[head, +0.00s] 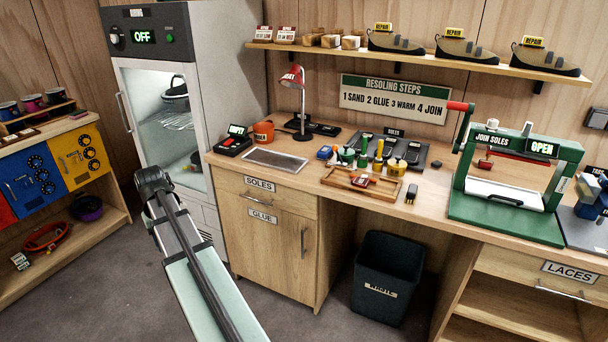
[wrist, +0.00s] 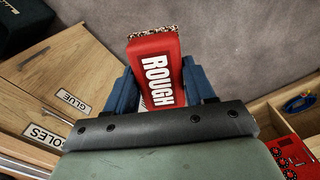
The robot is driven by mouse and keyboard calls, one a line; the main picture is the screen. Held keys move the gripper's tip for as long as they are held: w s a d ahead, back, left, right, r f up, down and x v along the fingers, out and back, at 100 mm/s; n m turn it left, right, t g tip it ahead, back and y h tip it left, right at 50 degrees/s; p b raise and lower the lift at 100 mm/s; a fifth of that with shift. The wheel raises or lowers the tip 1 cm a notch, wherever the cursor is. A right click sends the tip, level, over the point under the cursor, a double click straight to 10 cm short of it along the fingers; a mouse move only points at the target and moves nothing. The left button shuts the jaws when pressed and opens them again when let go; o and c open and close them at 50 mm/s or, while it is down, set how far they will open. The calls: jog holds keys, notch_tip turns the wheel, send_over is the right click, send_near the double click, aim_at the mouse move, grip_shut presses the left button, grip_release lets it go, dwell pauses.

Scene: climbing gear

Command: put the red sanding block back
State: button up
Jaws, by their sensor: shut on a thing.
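The red sanding block (wrist: 155,72), with ROUGH in white on its face and a speckled gritty end, is between the blue fingers of my gripper (wrist: 157,75) in the wrist view. The gripper is shut on it, with the grey floor beyond. In the head view the end of my arm is in front of the fridge, left of the bench; fingers and block are hidden there. A shallow wooden tray (head: 334,181) lies on the bench near its front edge, with a small red-and-white item (head: 361,181) in it.
Bottles (head: 363,160) and other small pots crowd behind the tray. A red lamp (head: 292,77), an orange cup (head: 263,132) and a grey mat (head: 275,160) are to its left. A green press (head: 515,190) stands right. A dark bin (head: 385,280) is under the bench.

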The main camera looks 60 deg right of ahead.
jog(key=s+d+r+m, duration=0.15)
jog(key=s+d, duration=0.25)
jog(key=d, duration=0.7)
jog(key=s+d+r+m, duration=0.15)
jog(key=s+d, duration=0.25)
jog(key=d, duration=0.6)
notch_tip(320, 180, up, 8)
jog(key=m, duration=1)
send_over(314, 173)
jog(key=shift+f, duration=4.95)
jog(key=shift+f, duration=0.15)
jog(key=o, duration=1)
notch_tip(314, 173, up, 12)
jog(key=shift+r, duration=0.2)
